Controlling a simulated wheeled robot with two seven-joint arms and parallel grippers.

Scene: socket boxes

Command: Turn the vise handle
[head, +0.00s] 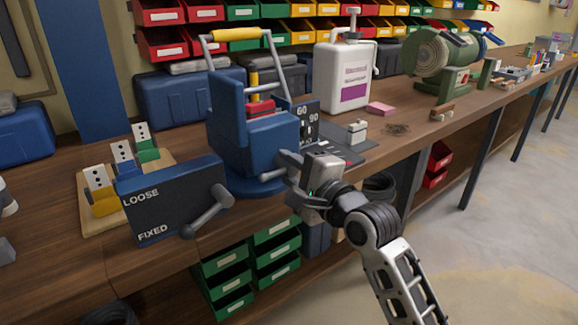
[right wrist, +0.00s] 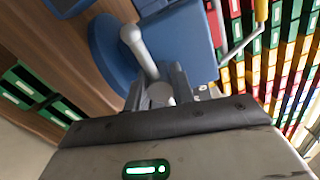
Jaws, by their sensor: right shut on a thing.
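The blue vise (head: 252,148) stands on the wooden bench, and its blue body and round base (right wrist: 105,45) also show in the right wrist view. Its grey handle (right wrist: 143,50) is a short bar with a rounded knob end. My right gripper (head: 290,170) reaches in from the lower right, at the vise's front right side. In the right wrist view its fingers (right wrist: 163,88) are shut on the handle's near end. The gripper hides part of the handle in the head view.
A dark board (head: 172,200) marked LOOSE and FIXED, with a grey lever (head: 207,211), stands left of the vise. A white jug (head: 343,75) and green grinder (head: 445,58) stand behind to the right. Green bins (head: 275,246) sit below the bench edge.

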